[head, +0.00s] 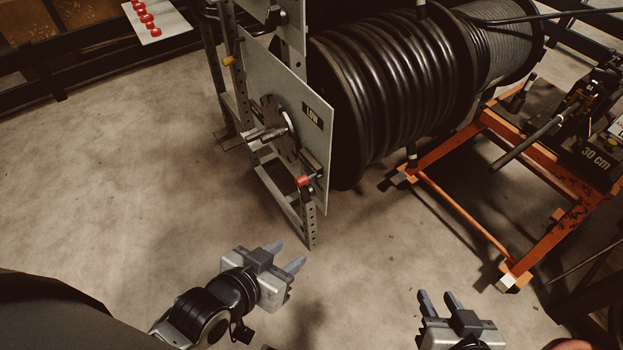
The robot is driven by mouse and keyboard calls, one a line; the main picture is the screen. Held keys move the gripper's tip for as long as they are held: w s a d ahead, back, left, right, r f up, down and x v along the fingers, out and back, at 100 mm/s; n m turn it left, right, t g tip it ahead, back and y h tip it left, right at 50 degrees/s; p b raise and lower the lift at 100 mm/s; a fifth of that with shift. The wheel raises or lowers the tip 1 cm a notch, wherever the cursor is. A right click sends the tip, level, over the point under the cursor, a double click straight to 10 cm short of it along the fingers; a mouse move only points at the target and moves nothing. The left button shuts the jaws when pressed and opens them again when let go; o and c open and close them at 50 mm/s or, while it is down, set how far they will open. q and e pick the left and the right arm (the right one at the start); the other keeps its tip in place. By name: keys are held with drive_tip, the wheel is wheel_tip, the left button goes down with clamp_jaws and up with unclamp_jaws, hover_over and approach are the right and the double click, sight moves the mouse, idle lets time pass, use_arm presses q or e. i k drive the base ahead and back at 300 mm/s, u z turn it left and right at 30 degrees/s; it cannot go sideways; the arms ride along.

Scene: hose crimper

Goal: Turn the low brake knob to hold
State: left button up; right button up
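The low brake knob (267,133) is a metal bar handle on a dark round disc (281,126). It sits on a grey upright panel (258,78) with a black "LOW" label (312,116). The knob's bar points left, out from the panel; its hold marking cannot be made out. My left gripper (284,256) is open and empty, below the panel and apart from it. My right gripper (438,301) is open and empty at the bottom right, far from the knob.
A red-tipped lever (303,181) sticks out at the panel's lower edge. A yellow knob (229,61) is at its upper left. A large black hose reel (385,85) stands behind the panel. An orange frame (455,200) stands at right. The floor at left is clear.

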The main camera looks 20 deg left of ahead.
sight(308, 191)
drive_tip(key=u, duration=0.35)
drive_tip(key=i, duration=0.4)
drive_tip(key=u, duration=2.1)
drive_tip(key=i, duration=2.65)
drive_tip(key=z, duration=3.85)
drive_tip(key=i, duration=0.45)
drive_tip(key=z, duration=0.05)
